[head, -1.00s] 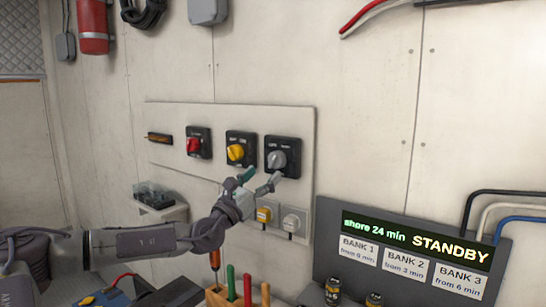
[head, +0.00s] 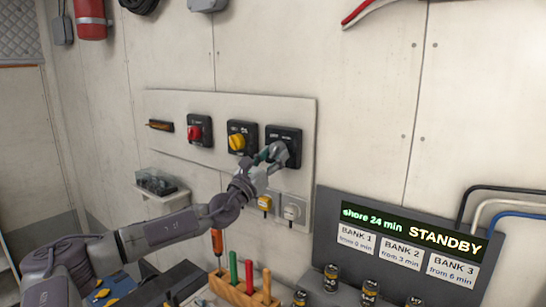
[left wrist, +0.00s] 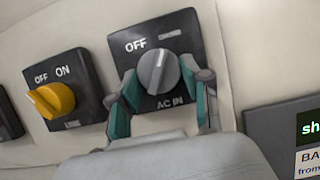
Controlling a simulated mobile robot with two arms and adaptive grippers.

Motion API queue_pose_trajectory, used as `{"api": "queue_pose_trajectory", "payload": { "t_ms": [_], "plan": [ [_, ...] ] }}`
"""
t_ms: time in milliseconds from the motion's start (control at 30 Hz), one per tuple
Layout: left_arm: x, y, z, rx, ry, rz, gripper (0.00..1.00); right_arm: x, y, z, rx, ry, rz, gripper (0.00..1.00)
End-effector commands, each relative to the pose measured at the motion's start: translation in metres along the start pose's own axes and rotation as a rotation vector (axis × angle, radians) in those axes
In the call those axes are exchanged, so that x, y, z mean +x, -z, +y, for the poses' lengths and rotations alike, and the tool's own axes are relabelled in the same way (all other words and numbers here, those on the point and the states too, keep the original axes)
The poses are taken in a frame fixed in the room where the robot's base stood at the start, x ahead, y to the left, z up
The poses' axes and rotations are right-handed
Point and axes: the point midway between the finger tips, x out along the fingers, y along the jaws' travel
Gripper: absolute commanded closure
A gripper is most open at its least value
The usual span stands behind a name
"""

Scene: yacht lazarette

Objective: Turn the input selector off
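The input selector is a grey rotary knob (left wrist: 158,72) on a black plate marked OFF and AC IN, shown large in the left wrist view. Its ridge points roughly up, leaning slightly right, and not at OFF on the upper left. In the head view the black plate (head: 291,136) is visible, but my gripper hides most of the knob. My left gripper (head: 268,153) is open in front of the plate. In the wrist view its two teal-padded fingers stand on either side of the knob, with a gap visible; contact cannot be told. My right gripper is not in view.
A yellow knob (head: 237,142) and a red knob (head: 194,132) sit left on the same panel (head: 215,107). Below are two plugged sockets (head: 291,211) and a wooden tool block (head: 236,292). A STANDBY display board (head: 330,240) stands to the right.

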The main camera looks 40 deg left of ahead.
Motion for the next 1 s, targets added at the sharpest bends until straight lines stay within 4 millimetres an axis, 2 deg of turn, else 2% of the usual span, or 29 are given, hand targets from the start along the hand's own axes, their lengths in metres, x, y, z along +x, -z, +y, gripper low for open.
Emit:
{"api": "queue_pose_trajectory", "payload": {
  "t_ms": [33,167,567,1000],
  "plan": [
    [0.000,0.000,0.000,0.000,0.000,0.000,0.66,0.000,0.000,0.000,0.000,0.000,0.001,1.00],
    [0.000,0.000,0.000,0.000,0.000,0.000,0.87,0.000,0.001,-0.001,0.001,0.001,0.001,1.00],
    [0.000,0.000,-0.002,-0.074,-0.029,0.001,0.87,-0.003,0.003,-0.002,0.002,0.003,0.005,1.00],
    [0.001,-0.003,-0.005,-0.413,-0.170,0.001,0.87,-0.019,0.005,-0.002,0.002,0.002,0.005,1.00]
  ]
}}
